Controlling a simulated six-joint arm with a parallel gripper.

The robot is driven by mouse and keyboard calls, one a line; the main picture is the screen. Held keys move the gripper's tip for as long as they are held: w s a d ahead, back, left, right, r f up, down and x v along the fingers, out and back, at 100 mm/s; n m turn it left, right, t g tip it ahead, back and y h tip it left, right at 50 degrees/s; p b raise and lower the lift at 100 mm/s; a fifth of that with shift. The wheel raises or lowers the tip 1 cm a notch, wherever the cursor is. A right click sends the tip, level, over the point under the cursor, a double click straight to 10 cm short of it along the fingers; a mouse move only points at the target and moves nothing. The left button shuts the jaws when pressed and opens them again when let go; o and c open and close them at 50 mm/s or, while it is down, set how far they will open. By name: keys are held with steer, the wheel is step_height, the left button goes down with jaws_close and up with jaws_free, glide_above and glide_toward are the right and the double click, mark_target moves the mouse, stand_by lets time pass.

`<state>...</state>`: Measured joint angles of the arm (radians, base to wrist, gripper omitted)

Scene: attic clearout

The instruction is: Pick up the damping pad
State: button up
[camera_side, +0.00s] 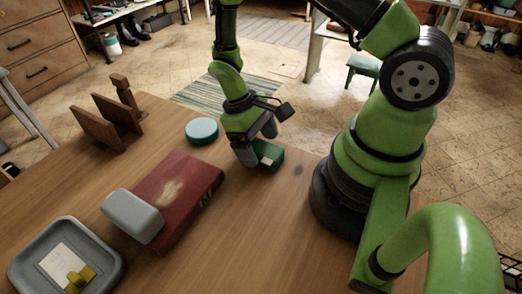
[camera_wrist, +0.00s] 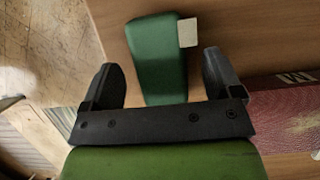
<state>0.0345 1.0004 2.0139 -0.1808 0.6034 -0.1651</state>
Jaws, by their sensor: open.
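A dark green block (camera_side: 268,153) with rounded edges and a pale label lies on the wooden table, and it also shows in the wrist view (camera_wrist: 155,50). A light grey rounded block (camera_side: 132,214) rests across the left end of a red book (camera_side: 180,188). No marking tells me which of these is the damping pad. My gripper (camera_side: 259,144) is open and low at the green block. In the wrist view the fingers (camera_wrist: 160,65) stand on either side of the green block, with gaps on both sides. The block's near end is hidden behind the gripper body.
A round teal tin (camera_side: 202,130) stands left of my gripper. A grey tray (camera_side: 22,265) at the front left holds a card and a yellow piece. A wooden rack (camera_side: 107,120) stands at the back left. The table front of the green block is clear.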

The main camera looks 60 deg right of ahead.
steer(key=shift+x, duration=0.75)
steer(key=shift+f, duration=0.1)
steer(key=shift+c, duration=0.2)
steer(key=c, duration=1)
